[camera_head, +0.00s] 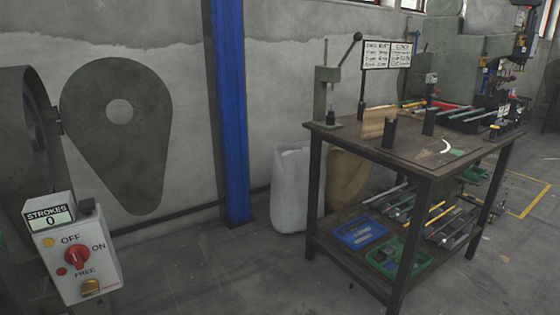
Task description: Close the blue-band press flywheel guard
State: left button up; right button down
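A dark grey teardrop-shaped plate (142,140) with a round hole shows at the left, in front of the wall. It looks like a flywheel guard standing swung open. Its left edge meets the dark round housing (41,130) of a machine at the left edge of the view, near a small hinge-like part (59,127). The housing is cut off by the picture edge. No blue band shows on the visible part of this machine. Neither of my grippers is in view.
A control box (78,268) with a red knob and a counter reading 0 stands low at the left. A blue column (228,110) rises behind. A workbench (405,150) with tools and trays fills the right. The floor (225,275) between is clear.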

aim_at(130, 159)
jog(key=i+l+u, duration=0.1)
jog(key=i, duration=0.35)
jog(key=i+l, duration=0.3)
jog(key=i, duration=0.15)
jog(key=i+l+u, duration=0.15)
jog(key=i, duration=0.35)
jog(key=i+u, duration=0.8)
jog(key=i+l+u, duration=0.2)
jog(key=i+u, duration=0.2)
